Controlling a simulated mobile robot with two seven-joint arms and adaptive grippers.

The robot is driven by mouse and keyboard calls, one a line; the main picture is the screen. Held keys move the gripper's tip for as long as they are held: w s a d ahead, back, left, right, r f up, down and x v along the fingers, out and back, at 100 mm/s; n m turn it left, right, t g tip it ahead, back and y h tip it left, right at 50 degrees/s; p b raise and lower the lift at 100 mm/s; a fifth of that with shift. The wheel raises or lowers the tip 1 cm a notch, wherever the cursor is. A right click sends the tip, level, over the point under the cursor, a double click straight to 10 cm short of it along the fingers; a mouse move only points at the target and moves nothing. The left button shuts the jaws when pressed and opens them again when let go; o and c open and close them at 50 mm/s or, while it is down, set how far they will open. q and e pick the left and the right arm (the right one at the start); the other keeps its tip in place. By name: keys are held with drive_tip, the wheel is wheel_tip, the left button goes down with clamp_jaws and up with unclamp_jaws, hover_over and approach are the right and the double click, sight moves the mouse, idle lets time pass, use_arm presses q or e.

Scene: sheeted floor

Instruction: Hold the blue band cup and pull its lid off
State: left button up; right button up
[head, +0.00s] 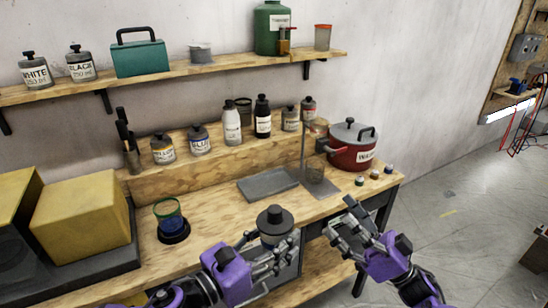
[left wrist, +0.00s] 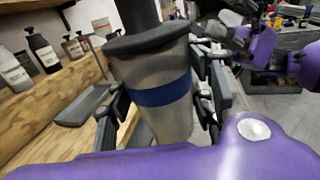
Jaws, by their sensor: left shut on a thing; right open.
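The blue band cup (left wrist: 165,105) is a grey, translucent-looking tapered cup with a dark blue band around its middle. Its black lid (head: 271,219) with a raised knob sits on top; the lid also shows in the left wrist view (left wrist: 148,40). My left gripper (head: 272,258) is shut around the cup's body, with fingers on both sides of it in the left wrist view. In the head view the fingers hide most of the cup below the lid. My right gripper (head: 349,222) is open and empty, to the right of the cup and apart from the lid.
A wooden bench holds a green-rimmed cup on a black base (head: 170,222), a grey tray (head: 268,184), a stand with mesh (head: 318,182) and a red pot (head: 351,148). Several small bottles line the back ledge. Yellow boxes (head: 80,215) stand left. Open floor lies right.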

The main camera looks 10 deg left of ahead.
drive_tip(key=s+a+r+n+g, duration=0.3)
drive_tip(key=a+r+n+g, duration=0.6)
drive_tip(key=g, duration=0.1)
drive_tip(key=s+a+r+n+g, duration=0.3)
drive_tip(key=a+r+n+g, duration=0.5)
drive_tip(key=a+g, duration=0.15)
drive_tip(key=s+a+r+n+g+h, duration=0.1)
drive_tip(key=s+a+r+n+h, duration=0.1)
drive_tip(key=s+a+n+h, duration=0.4)
drive_tip(key=s+a+r+n+h, duration=0.3)
drive_tip(key=s+a+n+h, duration=0.2)
drive_tip(key=s+a+h, duration=0.3)
drive_tip(key=m+t+h, duration=0.5)
drive_tip(key=t+h, duration=0.3)
approach(272, 209)
drive_tip(key=f, duration=0.3)
drive_tip(key=s+f, duration=0.1)
drive_tip(key=f, duration=0.7)
drive_tip(key=shift+s+a, duration=0.25)
drive_tip(key=shift+a, duration=0.05)
